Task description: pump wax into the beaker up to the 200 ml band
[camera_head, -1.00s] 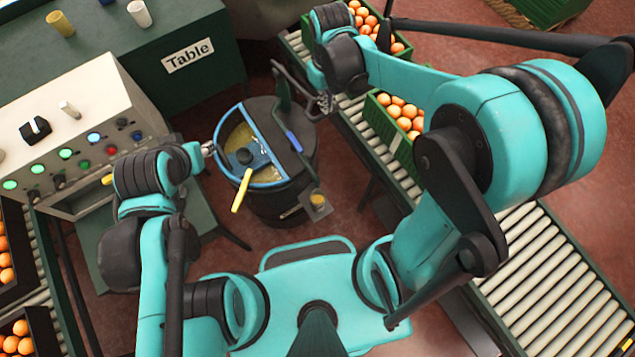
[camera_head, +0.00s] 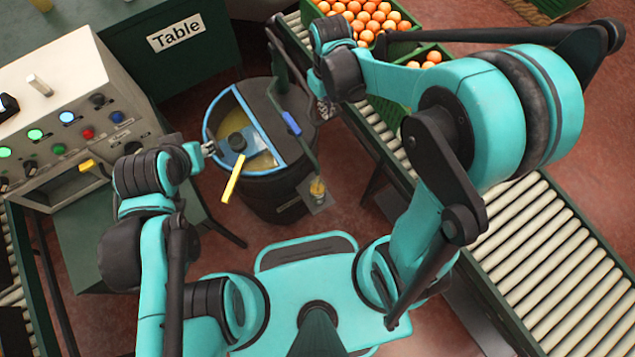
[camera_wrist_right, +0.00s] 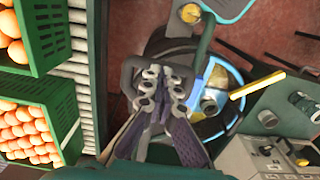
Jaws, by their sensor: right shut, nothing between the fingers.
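The black round wax drum (camera_head: 295,165) stands in the middle, its left half open and showing yellow wax. A pump lever with a blue grip (camera_head: 291,123) stands on its right side. The small beaker (camera_head: 318,188), with amber content, sits on a plate beside the drum; the band and level are too small to read. It also appears at the top of the wrist view (camera_wrist_right: 190,13). My right gripper (camera_head: 325,108) is by the lever's upper part; in the wrist view (camera_wrist_right: 164,88) its fingers are together and empty. My left gripper (camera_head: 208,148) is at the drum's left rim; its jaws are unclear.
A yellow-handled tool (camera_head: 235,178) lies across the open half of the drum. Crates of oranges (camera_head: 405,92) stand on the right roller conveyor (camera_head: 540,265). A control panel (camera_head: 75,120) is at left, with a green table (camera_head: 190,75) behind it.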

